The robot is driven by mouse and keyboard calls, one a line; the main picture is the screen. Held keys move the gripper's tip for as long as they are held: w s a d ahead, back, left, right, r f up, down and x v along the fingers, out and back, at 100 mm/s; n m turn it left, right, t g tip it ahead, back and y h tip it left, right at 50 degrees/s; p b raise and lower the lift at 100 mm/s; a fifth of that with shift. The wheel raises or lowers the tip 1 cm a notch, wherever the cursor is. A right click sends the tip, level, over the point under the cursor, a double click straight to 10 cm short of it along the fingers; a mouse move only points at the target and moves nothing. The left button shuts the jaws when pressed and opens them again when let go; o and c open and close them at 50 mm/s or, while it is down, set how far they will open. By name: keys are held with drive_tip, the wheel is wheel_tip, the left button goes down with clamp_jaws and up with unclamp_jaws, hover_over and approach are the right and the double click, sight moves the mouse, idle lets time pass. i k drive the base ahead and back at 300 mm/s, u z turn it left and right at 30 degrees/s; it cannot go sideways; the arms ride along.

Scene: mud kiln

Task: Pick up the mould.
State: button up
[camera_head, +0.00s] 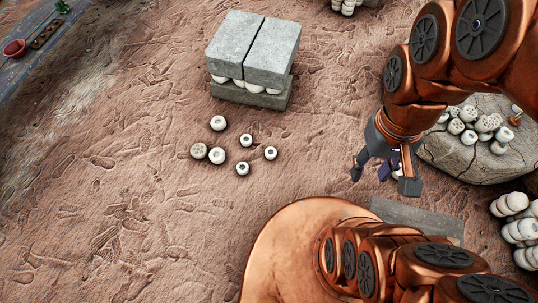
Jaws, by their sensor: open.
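My gripper (384,176) is open and hangs over the ground at the right, near the left edge of a flat stone slab. A small dark purple shape (386,169) shows between its fingers. I cannot tell whether it is part of my gripper or a separate thing. I cannot make out for sure which thing is the mould. A small orange-brown piece (516,113) stands at the slab's right side, beside white rounded pieces. Several small round pieces (217,155) lie on the ground left of my gripper, some with dark holes on top. One greyish disc (198,151) has a dotted top.
The stone slab (462,163) carries several white pieces. Grey blocks (252,48) stand stacked with white pieces between them. More white stacks (517,222) stand at the right edge. A grey plate (413,214) lies below my gripper.

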sight(271, 152)
drive_tip(key=u, duration=0.75)
drive_tip(key=i, duration=0.3)
drive_tip(key=z, duration=0.3)
drive_tip(key=k, duration=1.3)
drive_tip(key=u, duration=0.7)
drive_tip(key=i, duration=0.55)
drive_tip(key=u, duration=0.85)
drive_tip(key=i, duration=0.6)
drive_tip(key=z, duration=0.5)
drive_tip(key=i, duration=0.75)
drive_tip(key=z, duration=0.8)
